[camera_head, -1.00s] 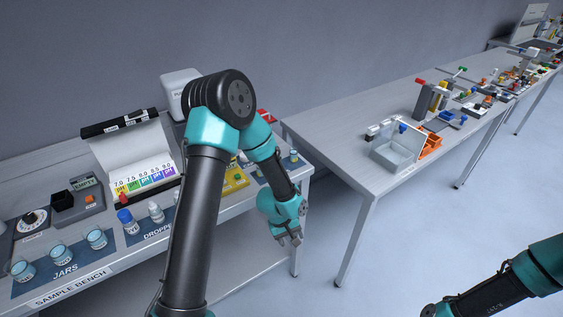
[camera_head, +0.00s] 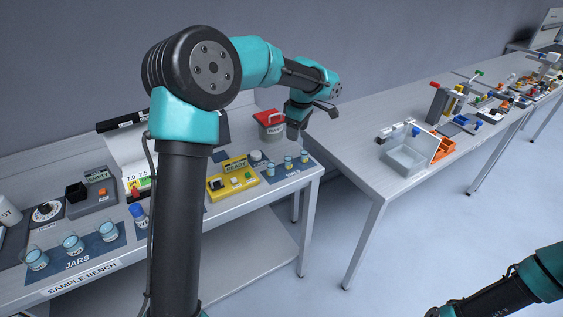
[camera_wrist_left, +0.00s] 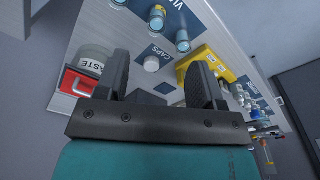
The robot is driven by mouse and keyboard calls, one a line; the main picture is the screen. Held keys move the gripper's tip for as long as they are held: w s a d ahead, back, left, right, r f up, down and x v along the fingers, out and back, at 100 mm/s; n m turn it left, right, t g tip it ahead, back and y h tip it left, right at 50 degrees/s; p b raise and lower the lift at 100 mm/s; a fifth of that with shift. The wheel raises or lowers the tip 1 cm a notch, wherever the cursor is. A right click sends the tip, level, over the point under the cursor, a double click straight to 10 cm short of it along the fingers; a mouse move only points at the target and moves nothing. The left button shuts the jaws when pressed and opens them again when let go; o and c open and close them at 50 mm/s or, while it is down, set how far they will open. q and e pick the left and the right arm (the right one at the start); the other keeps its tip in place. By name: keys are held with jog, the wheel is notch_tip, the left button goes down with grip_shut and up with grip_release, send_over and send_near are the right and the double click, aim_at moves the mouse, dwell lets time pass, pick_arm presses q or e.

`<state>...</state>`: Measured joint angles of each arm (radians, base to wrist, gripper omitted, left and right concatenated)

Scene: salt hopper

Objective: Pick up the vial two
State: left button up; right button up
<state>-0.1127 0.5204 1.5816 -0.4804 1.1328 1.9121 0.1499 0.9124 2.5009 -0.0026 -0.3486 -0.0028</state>
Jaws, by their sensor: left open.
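The middle vial (camera_head: 288,163) also shows in the left wrist view (camera_wrist_left: 157,17); I cannot read the numbers on the vials. My left gripper (camera_head: 293,130) is above the bench, behind the vials and close to the waste bin, apart from the vials. In the left wrist view its open fingers (camera_wrist_left: 160,66) have nothing between them, and the vials lie beyond the fingertips. My right arm shows at lower right, with its gripper out of frame.
A white cap item (camera_head: 256,156) and a yellow device (camera_head: 233,179) are left of the vials. A gap separates this bench from the second table (camera_head: 365,165).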

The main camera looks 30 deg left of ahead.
aim_at(288, 155)
pick_arm(q)
jog(key=shift+s+a+r+n, duration=0.15)
jog(key=shift+a+r, duration=0.15)
jog(key=shift+r, duration=0.35)
jog(key=shift+w+a+r+n, duration=0.15)
jog(key=shift+a+r, duration=0.15)
jog(key=shift+r, duration=0.3)
jog(key=shift+s+f, duration=0.1)
jog(key=shift+f, duration=0.05)
jog(key=f, duration=0.3)
jog(key=a+f, duration=0.1)
jog(key=f, duration=0.7)
jog(key=shift+a, duration=0.2)
jog(key=shift+f, duration=0.5)
jog(key=shift+w+a+f, duration=0.1)
jog(key=shift+a+f, duration=0.1)
jog(key=shift+f, duration=1.1)
jog(key=shift+w+a+f, duration=0.1)
jog(key=shift+a+f, duration=0.1)
jog(key=shift+f, duration=1.05)
jog(key=shift+c, duration=0.3)
